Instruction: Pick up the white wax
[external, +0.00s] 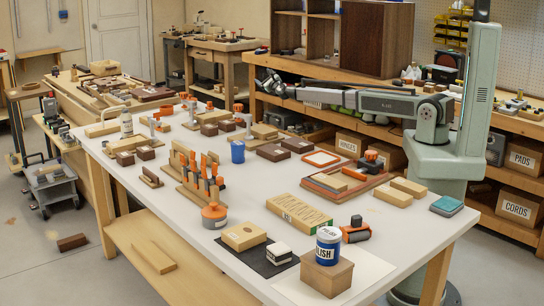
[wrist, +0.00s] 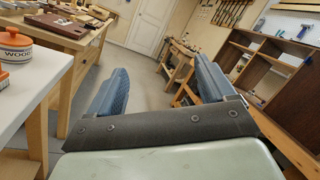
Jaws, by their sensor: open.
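No label reading "wax" is legible, so I cannot tell for certain which thing is the white wax. A small white-topped block with dark sides (external: 279,252) lies on a black mat (external: 256,264) at the front of the white table. A white bottle (external: 126,124) stands upright at the table's far left. My gripper (external: 268,86) is raised beyond the table's far side, well away from both. In the wrist view my gripper (wrist: 160,88) has its two blue fingers spread wide with nothing between them.
A blue-and-white polish can (external: 328,246) stands on a brown box (external: 327,276) near the front. A long wooden box (external: 299,212), an orange-lidded jar (external: 214,216) and a tool rack (external: 202,182) crowd the tabletop. A dark cabinet (external: 362,38) stands behind my arm.

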